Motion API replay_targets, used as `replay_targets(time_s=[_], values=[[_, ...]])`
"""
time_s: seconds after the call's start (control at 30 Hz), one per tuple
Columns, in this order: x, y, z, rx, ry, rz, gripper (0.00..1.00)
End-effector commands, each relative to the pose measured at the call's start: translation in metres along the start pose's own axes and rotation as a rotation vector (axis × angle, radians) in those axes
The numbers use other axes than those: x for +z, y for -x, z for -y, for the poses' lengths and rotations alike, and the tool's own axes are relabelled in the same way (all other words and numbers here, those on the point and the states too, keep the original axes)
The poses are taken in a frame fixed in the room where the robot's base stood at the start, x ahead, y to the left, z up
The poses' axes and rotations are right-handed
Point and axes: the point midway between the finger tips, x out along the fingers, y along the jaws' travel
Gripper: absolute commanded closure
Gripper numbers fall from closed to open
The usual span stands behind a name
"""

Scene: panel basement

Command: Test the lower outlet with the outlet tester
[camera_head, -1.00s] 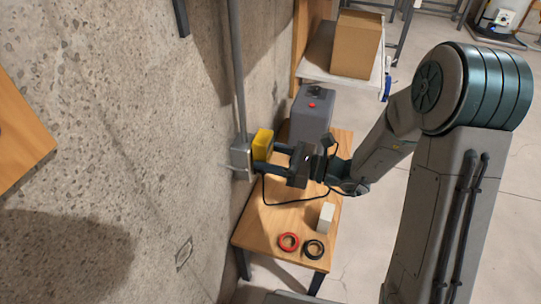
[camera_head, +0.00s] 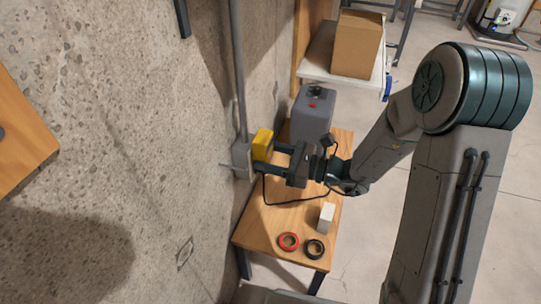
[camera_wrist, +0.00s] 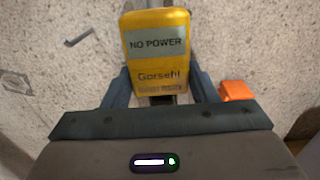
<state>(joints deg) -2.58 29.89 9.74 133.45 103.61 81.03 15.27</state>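The outlet tester is a yellow block (camera_head: 262,145) against a grey box (camera_head: 241,158) on the concrete wall. In the wrist view the tester (camera_wrist: 160,78) faces me upright, and its display reads "NO POWER". My gripper (camera_head: 266,157) reaches to the wall from the right. In the wrist view its dark fingers (camera_wrist: 160,92) lie along both sides of the tester and appear to hold it. The tester hides the outlet face behind it, so I cannot see the prongs or how far they are in.
A wooden bench (camera_head: 275,218) below holds a grey case (camera_head: 311,115), a red ring (camera_head: 288,241), a black ring (camera_head: 314,249) and a pale block (camera_head: 326,217). A conduit (camera_head: 239,70) rises from the wall box. A cardboard box (camera_head: 357,45) stands behind.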

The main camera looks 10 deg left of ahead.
Motion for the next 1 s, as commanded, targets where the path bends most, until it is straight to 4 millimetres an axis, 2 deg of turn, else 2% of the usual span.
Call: replay_targets(time_s=[0.03,0.07,0.33,0.47,0.57,0.8,1.0], values=[[0.0,0.0,0.0,0.0,0.0,0.0,0.33],[0.0,0.0,0.0,0.0,0.0,0.0,0.25],[0.0,0.0,0.0,0.0,0.0,0.0,0.24],[0.001,0.008,0.001,-0.002,-0.001,-0.001,0.24],[0.002,0.023,0.001,-0.004,-0.003,-0.002,0.24],[0.003,0.079,0.002,-0.007,-0.002,-0.001,0.24],[0.002,0.117,0.001,-0.004,-0.002,0.0,0.24]])
